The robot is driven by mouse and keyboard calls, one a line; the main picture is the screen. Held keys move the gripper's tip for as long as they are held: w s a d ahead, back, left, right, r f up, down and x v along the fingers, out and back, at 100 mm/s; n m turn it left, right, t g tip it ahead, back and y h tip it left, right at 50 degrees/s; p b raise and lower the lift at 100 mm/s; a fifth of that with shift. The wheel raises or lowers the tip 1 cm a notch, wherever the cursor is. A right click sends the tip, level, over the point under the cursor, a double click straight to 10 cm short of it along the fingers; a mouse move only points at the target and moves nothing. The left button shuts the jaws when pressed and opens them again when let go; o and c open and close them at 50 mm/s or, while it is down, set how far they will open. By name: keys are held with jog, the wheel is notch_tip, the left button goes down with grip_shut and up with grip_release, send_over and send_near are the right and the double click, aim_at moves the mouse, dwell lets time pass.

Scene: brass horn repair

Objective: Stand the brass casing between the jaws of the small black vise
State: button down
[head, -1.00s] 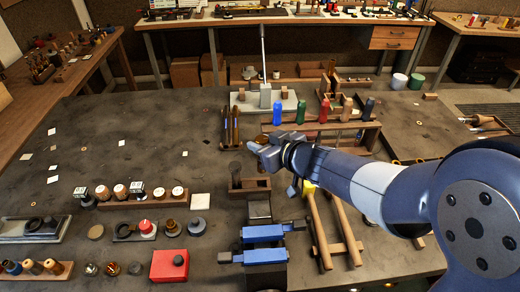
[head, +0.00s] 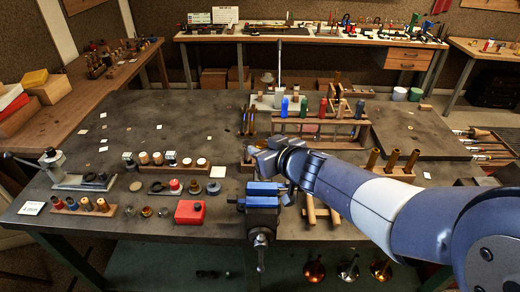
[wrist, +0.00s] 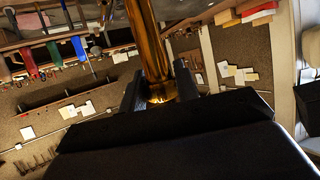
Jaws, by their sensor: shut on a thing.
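My gripper (head: 262,157) is shut on the brass casing. The casing (wrist: 147,38) fills the middle of the wrist view as a shiny golden tube between the two dark fingers (wrist: 160,88). In the head view I cannot clearly make out the casing. A vise with a black body (head: 262,222) and blue jaw faces (head: 262,187) sits at the bench's front edge, its handle hanging below. My gripper is above and beyond the vise in the picture, apart from it. Nothing clearly shows between the jaws.
A red box (head: 189,212) stands left of the vise. Several brass tubes (head: 392,160) stand to the right of my arm. A wooden rack (head: 318,127) with coloured handles is behind. A grey clamp (head: 54,163) is at far left. The bench's back left is mostly clear.

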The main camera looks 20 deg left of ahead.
jog(key=shift+r, duration=0.1)
jog(key=shift+f+b, duration=1.75)
jog(key=shift+f, duration=0.75)
jog(key=shift+p, duration=0.55)
jog(key=shift+f+b, duration=1.7)
jog(key=shift+f, duration=0.3)
jog(key=shift+f+p, duration=0.2)
jog(key=shift+p, duration=0.1)
dwell(1.0)
jog(key=shift+f+b, duration=1.35)
jog(key=shift+f, duration=0.3)
jog(key=c, duration=1)
grip_release()
jog(key=shift+r, duration=0.1)
